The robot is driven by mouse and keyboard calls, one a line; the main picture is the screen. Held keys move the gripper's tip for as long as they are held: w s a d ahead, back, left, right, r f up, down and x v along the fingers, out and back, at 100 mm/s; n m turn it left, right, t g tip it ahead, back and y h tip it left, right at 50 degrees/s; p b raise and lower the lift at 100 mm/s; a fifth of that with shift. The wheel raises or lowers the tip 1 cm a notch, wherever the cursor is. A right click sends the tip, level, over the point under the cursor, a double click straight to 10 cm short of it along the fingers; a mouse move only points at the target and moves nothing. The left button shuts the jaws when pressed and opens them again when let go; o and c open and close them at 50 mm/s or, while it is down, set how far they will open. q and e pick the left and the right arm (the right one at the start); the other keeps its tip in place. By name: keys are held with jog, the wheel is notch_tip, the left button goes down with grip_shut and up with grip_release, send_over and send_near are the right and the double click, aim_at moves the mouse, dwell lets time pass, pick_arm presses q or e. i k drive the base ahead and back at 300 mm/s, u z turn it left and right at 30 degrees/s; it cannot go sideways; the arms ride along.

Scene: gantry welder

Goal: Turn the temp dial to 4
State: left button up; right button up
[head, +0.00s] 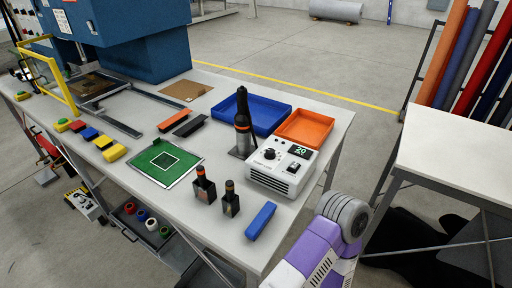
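The temp dial (269,155) appears to be the round black knob on the sloped top of a white control box (264,177). The box stands near the right end of the grey table. A small dark display (298,151) with green digits sits right of the knob; the digits are too small to read surely. A black switch (293,167) is below the display. The dial's pointer setting cannot be read. Neither gripper shows. Part of my purple and white right arm, with a grey ribbed joint, rises at bottom right, clear of the box.
A black tool with an orange band (242,125) stands upright in a holder behind the box's left side. Blue (285,114) and orange (330,128) trays lie behind. A green board (165,162) is left.

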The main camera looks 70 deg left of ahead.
aim_at(270, 155)
jog(key=i, duration=2.15)
jog(key=u, duration=3.05)
